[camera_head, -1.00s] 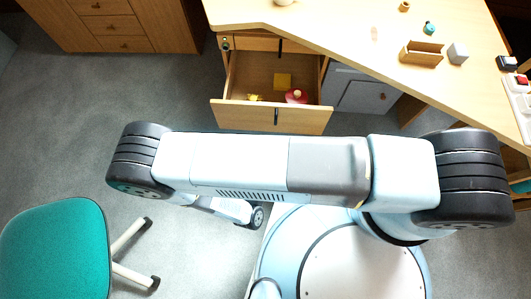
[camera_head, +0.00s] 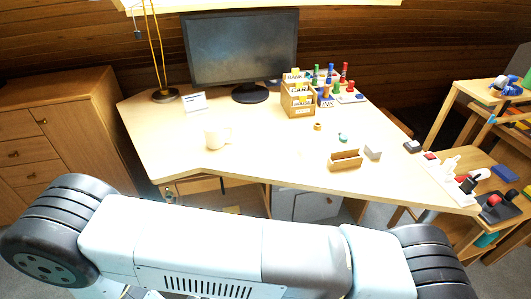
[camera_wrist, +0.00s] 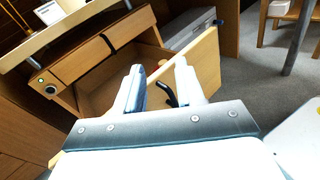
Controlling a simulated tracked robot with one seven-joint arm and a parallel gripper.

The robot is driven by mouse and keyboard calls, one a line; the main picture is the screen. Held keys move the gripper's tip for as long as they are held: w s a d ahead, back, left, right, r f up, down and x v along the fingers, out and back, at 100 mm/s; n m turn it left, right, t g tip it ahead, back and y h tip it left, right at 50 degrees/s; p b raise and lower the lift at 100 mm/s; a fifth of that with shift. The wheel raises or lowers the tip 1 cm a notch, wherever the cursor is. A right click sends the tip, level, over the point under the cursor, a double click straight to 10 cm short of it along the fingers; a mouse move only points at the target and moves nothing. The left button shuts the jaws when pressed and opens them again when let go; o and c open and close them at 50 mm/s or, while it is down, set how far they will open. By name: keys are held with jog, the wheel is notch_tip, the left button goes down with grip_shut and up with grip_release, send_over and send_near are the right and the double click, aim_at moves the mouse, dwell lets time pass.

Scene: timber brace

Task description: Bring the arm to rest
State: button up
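My arm stretches sideways across the bottom of the head view. My gripper (camera_wrist: 160,78) does not show in the head view. In the wrist view its two pale fingers with blue pads stand apart with nothing between them. Beyond the fingers, an open wooden drawer (camera_wrist: 207,62) sticks out from the desk, its front board carrying a dark handle (camera_wrist: 168,96). The handle looks close to the fingertips in the picture, but I cannot tell the true distance. A small red thing shows inside the drawer.
The desk (camera_head: 260,150) bears a monitor (camera_head: 240,45), a white mug (camera_head: 216,137), a box of cards (camera_head: 298,97) and a small wooden tray (camera_head: 345,160). A cabinet (camera_head: 60,135) stands left. A side table (camera_head: 485,170) stands right. Grey floor (camera_wrist: 260,85) is clear right of the drawer.

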jog(key=w+d+r+m+g+h, duration=0.1)
jog(key=w+d+r+m+g, duration=0.25)
jog(key=r, duration=0.45)
jog(key=w+d+r+m+g+h, duration=0.25)
jog(key=w+r+m+g, duration=0.2)
jog(key=r, duration=0.25)
jog(key=w+d+r+m+g+h, duration=0.1)
jog(key=w+d+r+m+g, duration=0.3)
jog(key=r, duration=0.4)
jog(key=w+d+r+m+g+y, duration=0.1)
jog(key=d+r+m+g+y, duration=0.2)
jog(key=d+r+m+y, duration=1.1)
jog(key=s+d+r+m+t+h, duration=0.3)
jog(key=s+d+r+t, duration=0.2)
jog(key=s+d+r, duration=0.3)
jog(key=d+r, duration=0.4)
jog(key=r, duration=0.3)
jog(key=shift+d+r, duration=0.2)
jog(key=shift+d, duration=0.1)
